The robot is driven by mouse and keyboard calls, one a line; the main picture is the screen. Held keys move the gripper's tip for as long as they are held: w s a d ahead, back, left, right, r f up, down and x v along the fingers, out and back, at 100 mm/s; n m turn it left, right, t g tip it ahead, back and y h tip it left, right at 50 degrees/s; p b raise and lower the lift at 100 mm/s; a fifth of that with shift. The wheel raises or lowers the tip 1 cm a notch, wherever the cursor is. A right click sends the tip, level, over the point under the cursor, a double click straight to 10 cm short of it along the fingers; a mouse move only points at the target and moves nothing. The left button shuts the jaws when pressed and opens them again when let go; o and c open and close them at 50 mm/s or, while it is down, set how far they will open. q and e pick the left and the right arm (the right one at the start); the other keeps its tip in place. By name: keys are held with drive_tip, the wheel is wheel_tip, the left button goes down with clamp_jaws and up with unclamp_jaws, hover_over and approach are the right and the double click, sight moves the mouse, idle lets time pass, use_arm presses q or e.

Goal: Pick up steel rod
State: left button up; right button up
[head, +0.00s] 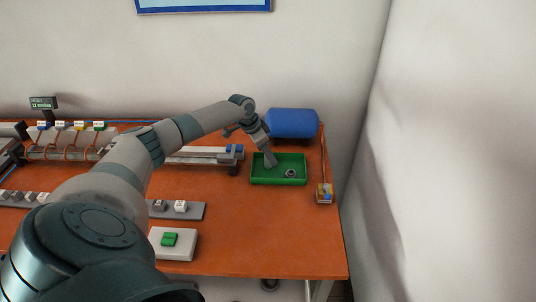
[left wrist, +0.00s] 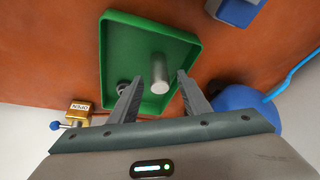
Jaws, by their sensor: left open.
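The steel rod (left wrist: 159,76) is a short grey cylinder in the left wrist view. It is in the green tray (left wrist: 112,60), between the two open fingers of my left gripper (left wrist: 156,97), with space on both sides. In the head view my left gripper (head: 270,160) reaches down over the left part of the green tray (head: 279,183), and I cannot make out the rod there. My right gripper is not in view.
A small dark ring-shaped part (head: 290,173) lies in the tray. A blue cylinder (head: 292,122) stands behind the tray. A small brass valve block (head: 324,193) is to its right. A white box with a green button (head: 173,243) is at the front. Orange table is bare in front of the tray.

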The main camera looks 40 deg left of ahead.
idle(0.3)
use_arm(q)
clamp_jaws()
drive_tip(key=shift+r, duration=0.15)
